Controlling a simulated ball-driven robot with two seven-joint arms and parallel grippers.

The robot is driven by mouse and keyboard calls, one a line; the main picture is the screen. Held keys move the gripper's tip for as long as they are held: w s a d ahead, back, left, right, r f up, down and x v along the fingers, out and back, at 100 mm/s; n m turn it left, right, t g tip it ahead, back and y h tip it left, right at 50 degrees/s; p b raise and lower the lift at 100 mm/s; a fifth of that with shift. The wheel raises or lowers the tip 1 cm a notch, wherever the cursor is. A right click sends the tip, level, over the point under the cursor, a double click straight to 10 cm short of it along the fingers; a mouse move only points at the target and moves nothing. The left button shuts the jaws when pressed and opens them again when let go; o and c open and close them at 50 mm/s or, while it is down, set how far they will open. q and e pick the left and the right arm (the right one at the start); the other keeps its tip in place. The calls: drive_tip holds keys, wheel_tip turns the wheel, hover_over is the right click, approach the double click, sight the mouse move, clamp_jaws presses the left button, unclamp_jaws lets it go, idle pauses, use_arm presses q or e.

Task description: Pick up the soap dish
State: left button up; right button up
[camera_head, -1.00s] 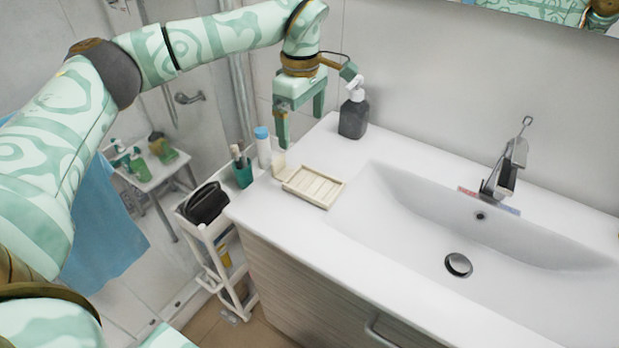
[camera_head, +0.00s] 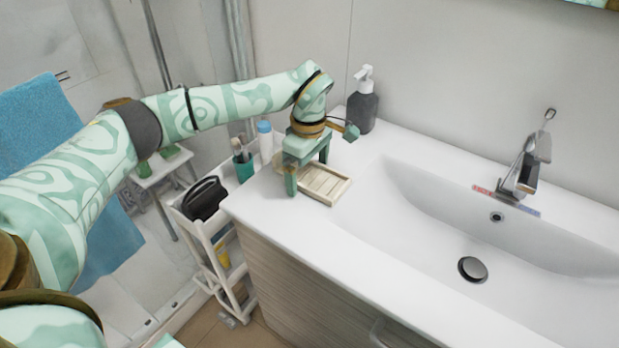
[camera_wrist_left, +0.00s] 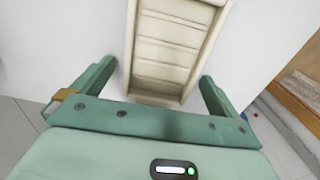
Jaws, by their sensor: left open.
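The soap dish (camera_head: 327,186) is a cream, slatted, rectangular tray lying flat on the white counter, left of the basin. In the left wrist view the dish (camera_wrist_left: 170,45) runs away from me, its near end reaching between the fingers. My left gripper (camera_head: 307,181) is open and low over the left end of the dish, partly hiding it. In the left wrist view the fingers of the gripper (camera_wrist_left: 158,95) stand on either side of the dish with a gap at each side. My right gripper is not in view.
A dark soap dispenser (camera_head: 362,110) stands behind the dish. A green cup (camera_head: 243,167) with brushes and a blue-capped bottle (camera_head: 266,146) stand to its left. The sink basin (camera_head: 430,215) and faucet (camera_head: 528,165) are to the right. A white cart (camera_head: 205,235) stands beside the cabinet.

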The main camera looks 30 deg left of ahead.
use_arm(q)
drive_tip(key=c, duration=1.1)
drive_tip(key=shift+o, duration=0.2)
drive_tip(key=shift+r, duration=0.1)
